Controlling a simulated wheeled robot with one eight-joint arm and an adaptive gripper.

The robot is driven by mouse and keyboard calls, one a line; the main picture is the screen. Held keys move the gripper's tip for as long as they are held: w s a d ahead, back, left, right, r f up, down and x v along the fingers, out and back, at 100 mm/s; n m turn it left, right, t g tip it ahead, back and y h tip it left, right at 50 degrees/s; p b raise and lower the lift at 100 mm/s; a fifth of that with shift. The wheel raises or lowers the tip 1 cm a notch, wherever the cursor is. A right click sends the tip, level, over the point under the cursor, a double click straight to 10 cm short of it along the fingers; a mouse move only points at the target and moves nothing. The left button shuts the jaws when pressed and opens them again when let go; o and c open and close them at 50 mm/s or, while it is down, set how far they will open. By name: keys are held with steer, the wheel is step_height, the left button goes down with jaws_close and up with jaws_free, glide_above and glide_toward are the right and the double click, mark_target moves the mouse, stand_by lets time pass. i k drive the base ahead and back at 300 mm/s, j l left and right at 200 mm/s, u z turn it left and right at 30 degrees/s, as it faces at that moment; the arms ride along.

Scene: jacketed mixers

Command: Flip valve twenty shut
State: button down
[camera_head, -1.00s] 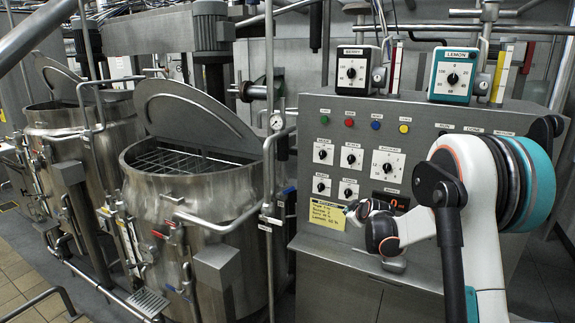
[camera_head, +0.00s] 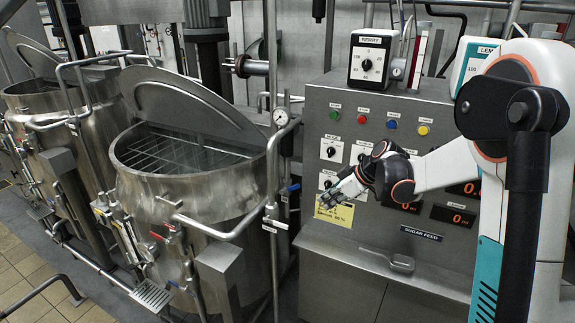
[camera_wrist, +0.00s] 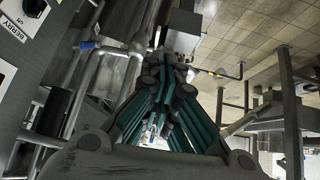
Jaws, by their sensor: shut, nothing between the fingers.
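Several small valves show in the head view, but I cannot read a number twenty on any tag. A red-handled valve (camera_head: 168,230) sits on the front of the near jacketed mixer (camera_head: 190,190), and a blue-handled valve (camera_head: 174,284) is lower on it. Another blue handle (camera_head: 292,187) is on the pipes right of the mixer, near white tags (camera_head: 270,224). My gripper (camera_head: 330,200) is shut and empty in front of the control panel, right of these pipes and apart from the blue handle in the picture. The wrist view shows its teal-sided fingers (camera_wrist: 163,80) together.
The control panel (camera_head: 345,110) with knobs and buttons stands behind my gripper. A vertical pipe (camera_head: 271,120) and a pressure gauge (camera_head: 280,117) are beside the mixer. The mixer's lid (camera_head: 190,100) is raised. Bare tiled floor (camera_head: 30,265) lies at lower left.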

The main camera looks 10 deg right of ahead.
mark_target(294, 188)
steer(key=i, duration=0.95)
steer(key=j, duration=0.05)
